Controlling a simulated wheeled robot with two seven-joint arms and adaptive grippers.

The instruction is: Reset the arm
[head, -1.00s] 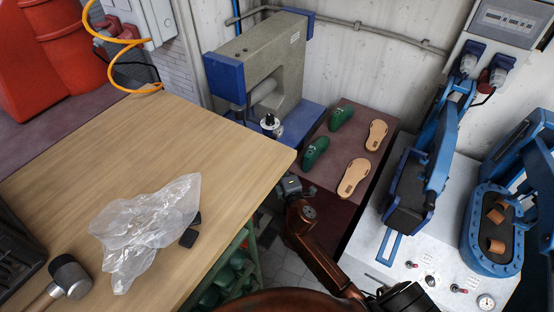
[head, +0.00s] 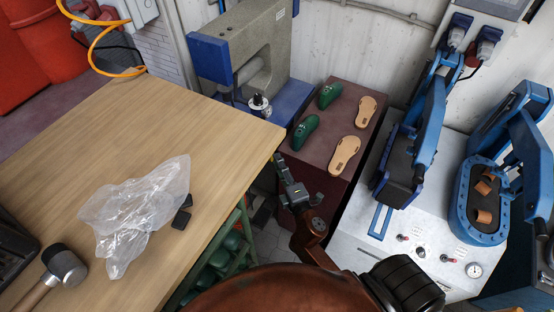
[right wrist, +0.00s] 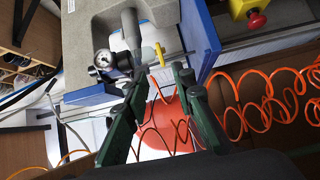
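My right gripper (head: 279,160) is beside the wooden table's right edge, in front of the low brown block that bears sandal parts. In the right wrist view its two dark green fingers (right wrist: 157,88) are spread apart with nothing between them. My right arm reaches up to it from the bottom middle of the head view. My left gripper is not in view.
The wooden table (head: 140,120) carries a clear plastic bag (head: 135,210) and a mallet (head: 62,266). Green lasts (head: 305,131) and tan soles (head: 345,154) lie on the brown block (head: 325,180). A grey press (head: 250,45) stands behind; blue clamps (head: 482,205) stand right.

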